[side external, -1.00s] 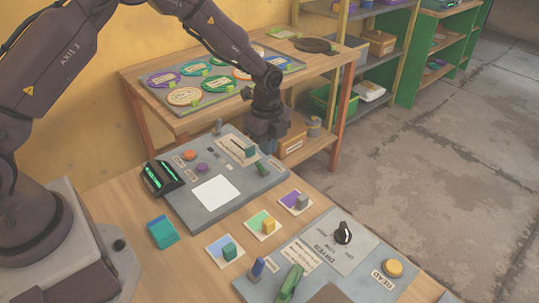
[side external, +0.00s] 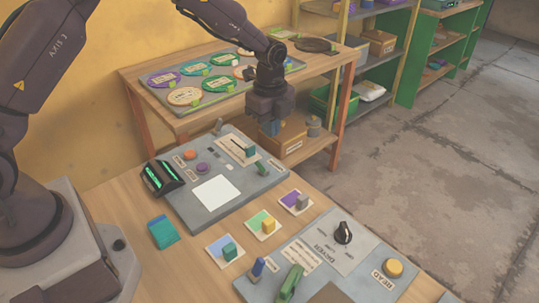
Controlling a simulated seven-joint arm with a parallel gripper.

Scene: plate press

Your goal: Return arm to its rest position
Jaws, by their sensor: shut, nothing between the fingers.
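My gripper (side external: 271,126) hangs at the end of my arm, above the far right edge of the grey press panel (side external: 180,206). It points down, is shut and holds nothing. It is apart from the panel, with a cardboard box behind it. The panel carries a white square (side external: 216,193), an orange button (side external: 190,155), a purple button (side external: 202,168), a slider with a teal-green handle (side external: 250,150) and a black unit with green lit displays (side external: 162,177).
Round coloured plates (side external: 184,96) lie on a tray on the back table. Small blocks stand on coloured cards, including a yellow block (side external: 268,226). The dryer panel (side external: 350,262) with a black knob (side external: 343,232) is at front right.

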